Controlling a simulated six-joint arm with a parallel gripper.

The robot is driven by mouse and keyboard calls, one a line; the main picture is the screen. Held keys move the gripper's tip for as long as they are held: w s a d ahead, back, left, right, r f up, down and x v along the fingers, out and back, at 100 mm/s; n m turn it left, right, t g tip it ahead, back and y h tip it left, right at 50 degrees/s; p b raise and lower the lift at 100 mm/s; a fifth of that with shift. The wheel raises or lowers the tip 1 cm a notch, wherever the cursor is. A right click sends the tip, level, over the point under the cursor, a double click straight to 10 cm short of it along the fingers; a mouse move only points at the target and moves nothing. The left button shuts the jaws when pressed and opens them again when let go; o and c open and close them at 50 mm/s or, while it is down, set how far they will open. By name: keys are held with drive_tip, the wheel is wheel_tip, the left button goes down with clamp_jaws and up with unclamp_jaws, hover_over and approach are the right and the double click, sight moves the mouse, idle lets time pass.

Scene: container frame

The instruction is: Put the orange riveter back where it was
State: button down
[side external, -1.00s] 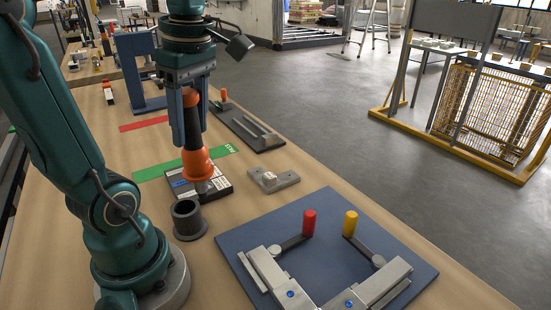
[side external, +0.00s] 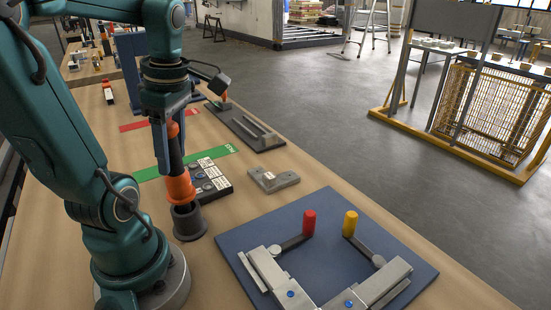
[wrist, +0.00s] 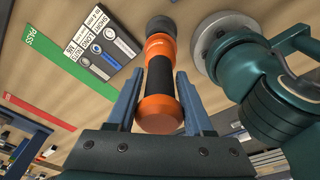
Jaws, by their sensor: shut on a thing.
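The orange riveter (side external: 179,188) has a black grip and stands upright in my gripper (side external: 170,160), its orange nose part pointing down. My gripper is shut on its black grip, with one blue finger on each side. The dark round holder cup (side external: 188,223) stands on the bench directly under the riveter. The riveter's lower end is at the cup's mouth and appears to be inside it; how deep it sits is hidden. In the wrist view the riveter (wrist: 158,112) lies between the fingers (wrist: 158,82), with the dark cup (wrist: 160,24) at its far end.
A small labelled panel (side external: 210,184) lies close behind the cup. A grey metal block (side external: 274,180) lies right of it. A blue plate (side external: 240,240) with clamps, red and yellow handles is in front. Green (side external: 150,173) and red (side external: 130,127) strips mark the bench.

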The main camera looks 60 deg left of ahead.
sight(175, 165)
drive_tip(key=shift+f, duration=1.55)
drive_tip(key=shift+c, duration=1.4)
unclamp_jaws()
